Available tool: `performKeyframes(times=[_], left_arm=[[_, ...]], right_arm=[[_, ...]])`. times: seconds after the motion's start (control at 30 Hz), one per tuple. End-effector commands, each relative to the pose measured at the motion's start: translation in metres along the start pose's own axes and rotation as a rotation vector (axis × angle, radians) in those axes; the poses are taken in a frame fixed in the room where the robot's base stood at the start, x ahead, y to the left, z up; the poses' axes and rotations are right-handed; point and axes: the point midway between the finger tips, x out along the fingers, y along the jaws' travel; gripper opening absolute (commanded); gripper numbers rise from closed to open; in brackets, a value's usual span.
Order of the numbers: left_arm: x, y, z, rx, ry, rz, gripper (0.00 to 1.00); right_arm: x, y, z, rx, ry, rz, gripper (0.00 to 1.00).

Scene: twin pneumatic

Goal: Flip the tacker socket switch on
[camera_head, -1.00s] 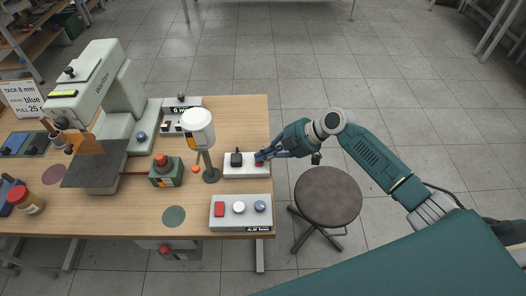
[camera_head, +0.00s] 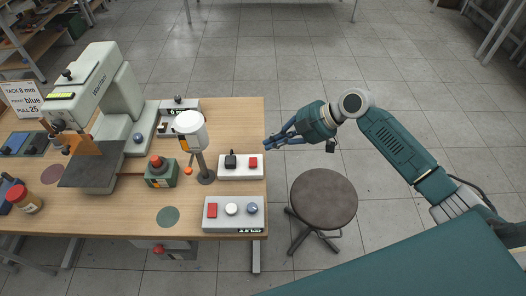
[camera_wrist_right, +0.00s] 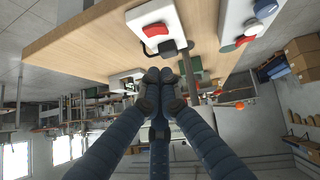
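The white socket box (camera_head: 228,174) lies near the right edge of the wooden table, with a black plug (camera_head: 231,160) and a red rocker switch (camera_head: 253,162) on top. The switch also shows in the right wrist view (camera_wrist_right: 156,30); I cannot tell its on or off position. My right gripper (camera_head: 268,140) is just beyond the table's right edge, apart from the switch and to its upper right. My left gripper is out of view.
A control box (camera_head: 233,226) with a red button and knobs lies in front of the socket box. A white lamp-like device (camera_head: 191,126) stands left of it. The grey-green tacker (camera_head: 117,105) stands farther left. A round stool (camera_head: 323,197) stands right of the table.

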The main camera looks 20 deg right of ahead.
Motion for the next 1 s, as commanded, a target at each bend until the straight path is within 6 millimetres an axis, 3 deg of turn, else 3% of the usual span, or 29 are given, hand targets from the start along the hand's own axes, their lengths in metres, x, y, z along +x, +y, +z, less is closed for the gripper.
performKeyframes(times=[0.1,0.33,0.87,1.0], left_arm=[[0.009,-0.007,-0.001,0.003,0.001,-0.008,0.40],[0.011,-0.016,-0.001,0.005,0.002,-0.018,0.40],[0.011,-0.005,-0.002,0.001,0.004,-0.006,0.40],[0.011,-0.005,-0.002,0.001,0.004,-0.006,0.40]], right_arm=[[-0.019,0.002,0.003,-0.001,-0.002,0.001,0.00],[-0.036,0.004,0.001,0.000,0.000,-0.001,0.00],[-0.037,0.004,0.001,0.004,-0.001,0.001,0.00],[-0.019,0.007,0.027,0.092,-0.026,0.032,0.00]])
